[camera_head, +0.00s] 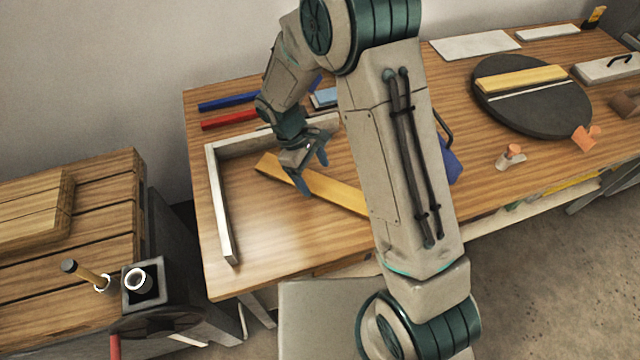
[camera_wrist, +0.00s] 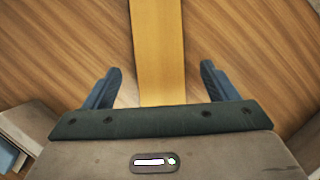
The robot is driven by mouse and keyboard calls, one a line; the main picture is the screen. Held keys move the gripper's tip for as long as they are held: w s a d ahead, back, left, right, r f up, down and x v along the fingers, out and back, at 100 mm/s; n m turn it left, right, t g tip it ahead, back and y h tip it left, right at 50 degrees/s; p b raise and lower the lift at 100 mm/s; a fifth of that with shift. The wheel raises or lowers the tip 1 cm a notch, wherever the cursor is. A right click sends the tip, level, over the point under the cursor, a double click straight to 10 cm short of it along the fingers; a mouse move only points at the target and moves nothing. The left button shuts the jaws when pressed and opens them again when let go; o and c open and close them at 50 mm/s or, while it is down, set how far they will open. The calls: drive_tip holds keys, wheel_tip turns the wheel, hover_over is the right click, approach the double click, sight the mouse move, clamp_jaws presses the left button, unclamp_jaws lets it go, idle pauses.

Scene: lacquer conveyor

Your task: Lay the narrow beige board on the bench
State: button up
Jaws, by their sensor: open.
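A narrow yellowish-beige board (camera_head: 335,190) lies flat on the wooden bench (camera_head: 270,245), slanting from upper left to lower right. My arm hides its right end in the head view. My gripper (camera_head: 315,176) is over the board toward its left end. In the wrist view, the board (camera_wrist: 158,50) runs between the two blue fingers of my gripper (camera_wrist: 160,85), with a gap on each side. The fingers are open and do not touch the board. A similar beige board (camera_head: 522,77) lies on a dark round disc (camera_head: 530,105) at the right.
A pale L-shaped frame (camera_head: 222,205) borders the board's area at left and back. Blue (camera_head: 228,101) and red (camera_head: 229,119) bars lie behind it. An orange-topped piece (camera_head: 510,156) stands near the disc. The bench's front left is clear.

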sight(321, 187)
drive_tip(key=shift+x, duration=1.4)
drive_tip(key=c, duration=1.2)
drive_tip(key=shift+c, duration=0.6)
drive_tip(key=shift+r, duration=0.1)
